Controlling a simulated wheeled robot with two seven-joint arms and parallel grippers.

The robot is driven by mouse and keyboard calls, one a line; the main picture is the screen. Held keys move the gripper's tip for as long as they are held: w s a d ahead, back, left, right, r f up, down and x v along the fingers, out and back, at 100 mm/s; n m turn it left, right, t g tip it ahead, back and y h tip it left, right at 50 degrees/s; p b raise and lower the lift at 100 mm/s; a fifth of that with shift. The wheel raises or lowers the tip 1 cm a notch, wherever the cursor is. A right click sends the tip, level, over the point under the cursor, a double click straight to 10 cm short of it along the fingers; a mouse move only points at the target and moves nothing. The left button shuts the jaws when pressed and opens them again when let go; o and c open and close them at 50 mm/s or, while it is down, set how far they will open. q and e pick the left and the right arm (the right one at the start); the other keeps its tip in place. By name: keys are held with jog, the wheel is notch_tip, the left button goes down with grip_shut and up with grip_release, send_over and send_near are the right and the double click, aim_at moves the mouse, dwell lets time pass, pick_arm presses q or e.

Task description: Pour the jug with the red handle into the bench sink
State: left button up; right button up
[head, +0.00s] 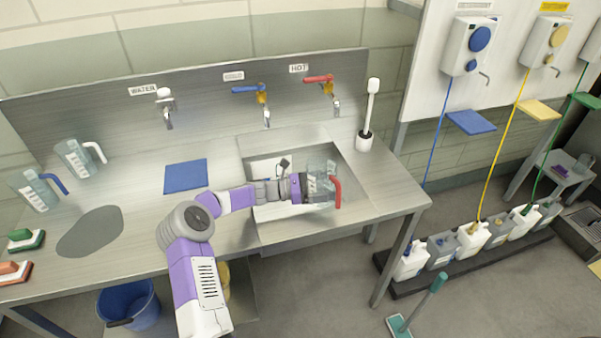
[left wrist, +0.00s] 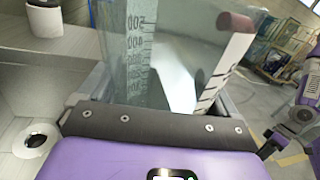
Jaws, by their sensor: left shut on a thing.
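The clear jug with the red handle (head: 337,192) is over the bench sink (head: 345,162), its handle to the right. My left gripper (head: 302,187) is shut on the side of the jug opposite the handle. In the left wrist view the clear jug wall (left wrist: 150,60) with its measuring marks fills the space beyond the gripper, and the red handle top (left wrist: 235,22) shows behind it. The jug looks about upright. How much it holds is not clear. The arm and gripper hide part of the sink. My right gripper is not seen in the head view.
Clear jugs with a white handle (head: 101,151) and a blue handle (head: 54,183) stand at the left. Taps, including the red hot tap (head: 322,79), line the backsplash. A white brush (head: 370,110) stands right of the sink. A blue mat (head: 186,176) lies left of it.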

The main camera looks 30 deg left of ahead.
aim_at(336, 176)
pick_arm(q)
jog(key=shift+s+d+r+m, duration=0.1)
jog(key=shift+d+r+m, duration=0.1)
jog(key=shift+r+m, duration=0.4)
jog(key=shift+f, duration=0.15)
notch_tip(336, 176, up, 3)
jog(key=p, duration=0.3)
